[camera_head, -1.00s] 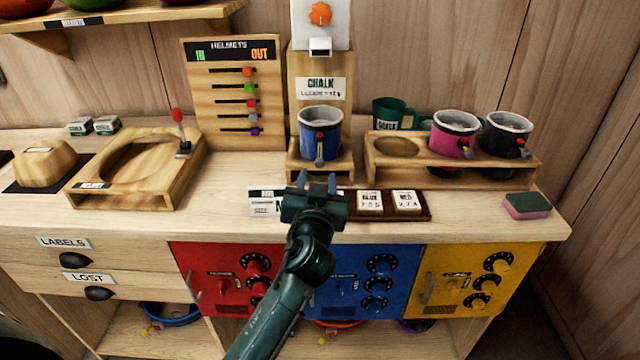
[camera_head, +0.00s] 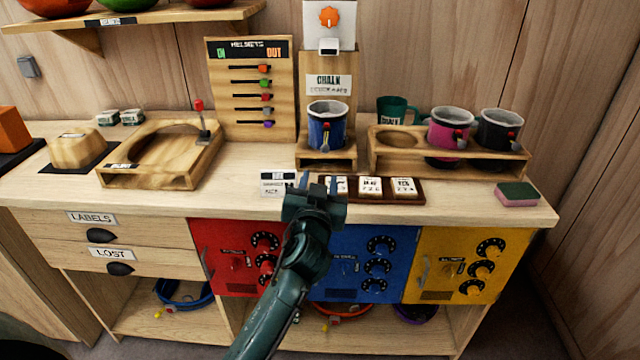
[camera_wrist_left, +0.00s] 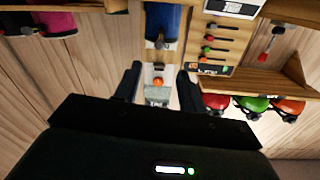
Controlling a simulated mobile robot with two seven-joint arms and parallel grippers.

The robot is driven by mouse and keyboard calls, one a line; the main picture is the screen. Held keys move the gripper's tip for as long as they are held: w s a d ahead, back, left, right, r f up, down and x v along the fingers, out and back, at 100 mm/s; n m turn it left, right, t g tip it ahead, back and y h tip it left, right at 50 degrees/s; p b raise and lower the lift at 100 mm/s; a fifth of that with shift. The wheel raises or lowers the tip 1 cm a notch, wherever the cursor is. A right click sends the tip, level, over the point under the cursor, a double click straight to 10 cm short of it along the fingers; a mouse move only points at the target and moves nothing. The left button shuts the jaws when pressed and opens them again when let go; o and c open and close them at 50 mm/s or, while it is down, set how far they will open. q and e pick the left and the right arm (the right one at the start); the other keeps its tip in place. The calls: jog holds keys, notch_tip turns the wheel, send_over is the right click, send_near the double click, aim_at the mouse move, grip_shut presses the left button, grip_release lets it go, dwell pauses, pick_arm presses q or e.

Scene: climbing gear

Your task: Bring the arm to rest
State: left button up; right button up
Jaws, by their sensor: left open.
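My left gripper (camera_head: 319,184) is open and empty. In the head view it appears in front of the counter's front edge, with its fingertips over the picture of the small card tray (camera_head: 385,198). In the left wrist view its two dark fingers (camera_wrist_left: 158,84) stand apart with nothing between them. Beyond them are the wall dispenser with an orange knob (camera_wrist_left: 158,82) and the blue chalk bag (camera_wrist_left: 162,22). My right gripper is not in view.
The wooden counter (camera_head: 240,205) holds a blue chalk bag (camera_head: 327,130) on a stand, a rack (camera_head: 450,165) with pink and black bags, a helmet board (camera_head: 250,90), a ring-shaped wooden holder (camera_head: 150,180) and a sponge (camera_head: 517,194). Red, blue and yellow lockers are below.

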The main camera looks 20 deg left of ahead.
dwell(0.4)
pick_arm(q)
jog(key=s+d+f+m+g+h, duration=0.1)
jog(key=s+f+m+g+h, duration=0.15)
jog(key=s+f, duration=0.95)
jog(key=s+d+f+g+h, duration=0.1)
jog(key=s+f+g+h, duration=0.1)
jog(key=s+f, duration=0.3)
jog(key=s+d+f+m+g+h, duration=0.1)
jog(key=s+f+g+h, duration=0.1)
jog(key=s+f, duration=0.4)
jog(key=s, duration=0.5)
jog(key=shift+s+d+f+h+p, duration=0.25)
jog(key=shift+s+d+h+p, duration=0.1)
jog(key=shift+s+p, duration=0.05)
